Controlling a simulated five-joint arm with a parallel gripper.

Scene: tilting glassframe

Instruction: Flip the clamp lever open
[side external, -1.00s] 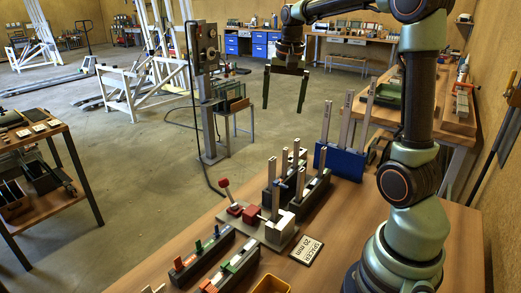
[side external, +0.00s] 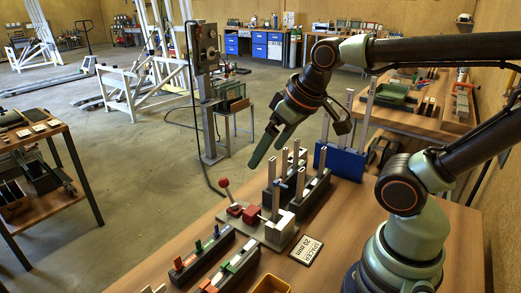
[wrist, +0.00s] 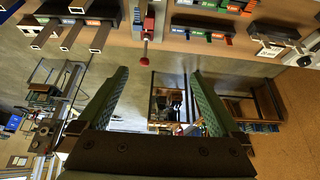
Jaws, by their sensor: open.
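The clamp lever (side external: 225,188) has a red knob on a thin rod and stands tilted up at the left end of a grey clamp fixture (side external: 280,234) on the bench. A red block (side external: 252,214) sits beside it on the fixture. The lever also shows in the wrist view (wrist: 147,36), near the top centre. My gripper (side external: 264,154) is open and empty, above and behind the lever, with its green fingers slanting down to the left. In the wrist view my gripper (wrist: 160,75) has its two fingers wide apart, and the lever lies beyond them, untouched.
Dark racks with upright grey bars (side external: 310,187) stand right behind the fixture. A blue holder (side external: 340,162) with tall bars stands farther back. Racks with coloured blocks (side external: 215,255), a spacer sign (side external: 307,251) and a yellow bin (side external: 271,285) are in front.

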